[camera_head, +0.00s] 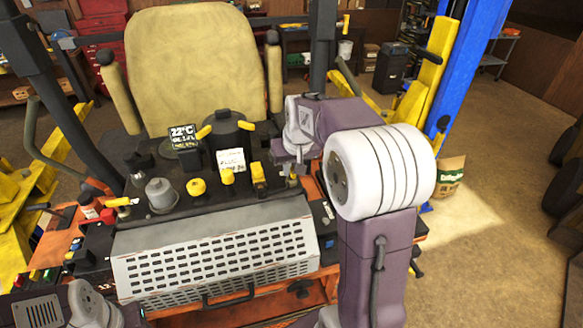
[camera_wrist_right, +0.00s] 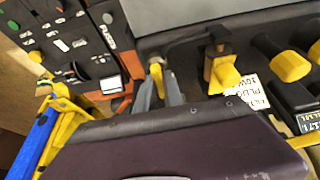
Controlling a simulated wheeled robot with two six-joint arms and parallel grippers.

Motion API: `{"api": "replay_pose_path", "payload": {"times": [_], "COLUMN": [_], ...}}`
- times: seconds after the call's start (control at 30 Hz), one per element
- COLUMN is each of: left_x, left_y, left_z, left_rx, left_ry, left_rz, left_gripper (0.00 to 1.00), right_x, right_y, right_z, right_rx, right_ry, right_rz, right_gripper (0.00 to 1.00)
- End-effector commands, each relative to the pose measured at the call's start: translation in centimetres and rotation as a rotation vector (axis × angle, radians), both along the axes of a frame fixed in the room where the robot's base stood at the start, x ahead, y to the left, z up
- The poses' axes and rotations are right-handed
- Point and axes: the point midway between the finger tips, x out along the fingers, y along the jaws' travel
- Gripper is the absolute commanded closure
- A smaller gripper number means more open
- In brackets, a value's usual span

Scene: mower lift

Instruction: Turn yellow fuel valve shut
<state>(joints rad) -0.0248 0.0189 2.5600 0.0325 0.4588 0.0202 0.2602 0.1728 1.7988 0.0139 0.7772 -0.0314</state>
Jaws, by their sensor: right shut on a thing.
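A small yellow valve handle (camera_wrist_right: 156,73) shows in the right wrist view at the edge of the dark engine deck. The grey fingers of my right gripper (camera_wrist_right: 165,88) are closed on it; their tips hide part of it. In the head view my right gripper (camera_head: 289,172) points down at the right side of the deck, and the handle there is mostly hidden behind the gripper. I cannot tell the handle's exact angle. Purple parts of my left arm show at the lower left of the head view, but its jaws do not show.
Left of the gripper stand a yellow lever (camera_head: 258,174), a yellow knob (camera_head: 227,177) and another knob (camera_head: 197,187). A white note (camera_head: 231,159) stands behind them. A perforated grey panel (camera_head: 215,255) is in front. The mower seat (camera_head: 195,60) is behind.

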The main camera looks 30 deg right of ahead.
Motion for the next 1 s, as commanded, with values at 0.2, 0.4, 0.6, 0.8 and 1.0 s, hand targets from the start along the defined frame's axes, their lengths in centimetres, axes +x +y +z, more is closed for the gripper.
{"api": "replay_pose_path", "payload": {"times": [0.2,0.4,0.6,0.8,1.0], "left_x": [0.0,0.0,0.0,0.0,0.0], "left_y": [0.0,0.0,0.0,0.0,0.0], "left_z": [-0.1,-0.3,-0.7,-1.2,-1.5], "left_rx": [0.0,0.0,0.0,0.0,0.0], "left_ry": [0.0,0.0,0.0,0.0,0.0], "left_rz": [0.0,0.0,0.0,0.0,0.0], "left_gripper": [0.64,0.64,0.64,0.64,0.64], "right_x": [0.0,0.0,0.1,0.1,0.1], "right_y": [0.0,0.0,0.1,0.0,0.0], "right_z": [0.0,-0.1,-0.1,-0.1,-0.1], "right_rx": [-0.002,-0.001,-0.003,-0.003,-0.002], "right_ry": [0.0,0.0,0.001,0.0,0.0], "right_rz": [-0.032,-0.142,-0.315,-0.507,-0.698], "right_gripper": [1.0,1.0,1.0,1.0,1.0]}}
